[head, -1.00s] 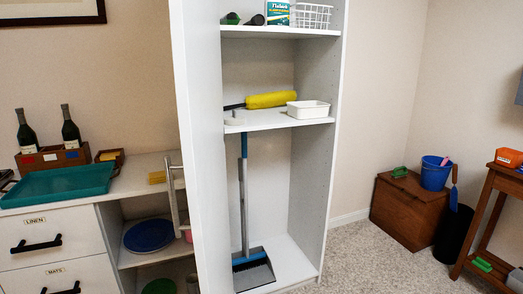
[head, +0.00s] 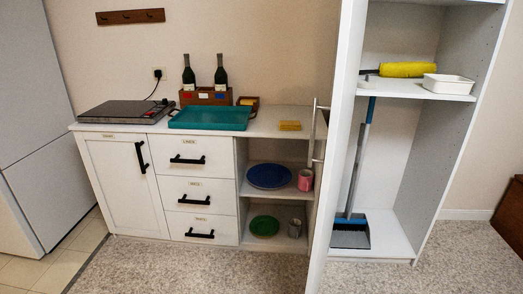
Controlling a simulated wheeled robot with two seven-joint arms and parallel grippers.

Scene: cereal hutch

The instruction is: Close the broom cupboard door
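The broom cupboard (head: 484,75) stands at the right in the head view, with its inside in plain sight. Its white door (head: 347,110) is open, swung out toward me at the cupboard's left side and seen nearly edge-on. A long handle (head: 317,130) shows on the door's left, outer face. Inside are a blue and grey broom or dustpan (head: 350,232) standing on the floor panel, and a yellow roller (head: 401,70) and a white tub (head: 448,84) on a shelf. Neither of my grippers is in view.
A low white counter (head: 120,128) with drawers and open shelves runs left of the door. On it are a hob (head: 127,111), a teal tray (head: 211,118) and bottles in a crate (head: 205,97). The carpet (head: 200,268) in front is clear.

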